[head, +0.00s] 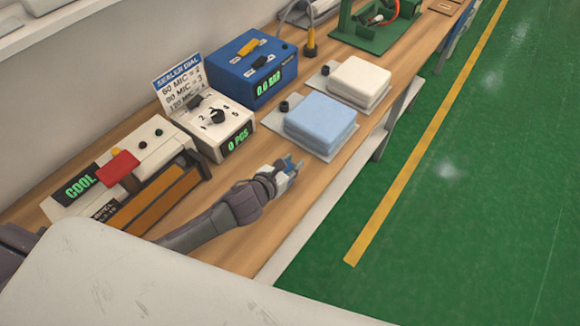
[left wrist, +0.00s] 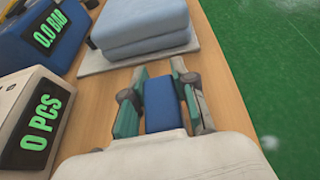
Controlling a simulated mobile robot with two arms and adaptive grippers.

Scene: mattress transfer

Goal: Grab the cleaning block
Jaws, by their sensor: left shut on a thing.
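A small blue block (left wrist: 163,105), which I take to be the cleaning block, sits between the fingers of my left gripper (left wrist: 161,78) in the left wrist view. The gripper is shut on it. In the head view my left gripper (head: 290,163) is low over the wooden bench, just in front of the folded light-blue stack (head: 320,118). Only a little blue of the block shows there between the fingers. Whether the block touches the bench is hard to tell. My right gripper is not in view.
A white dial box reading 0 PCS (head: 222,125) and a blue box reading 0.0 BAR (head: 245,62) stand behind. A sealer reading COOL (head: 130,165) is at left. A cream stack (head: 358,78) lies farther along. The bench's front strip (head: 268,228) is clear.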

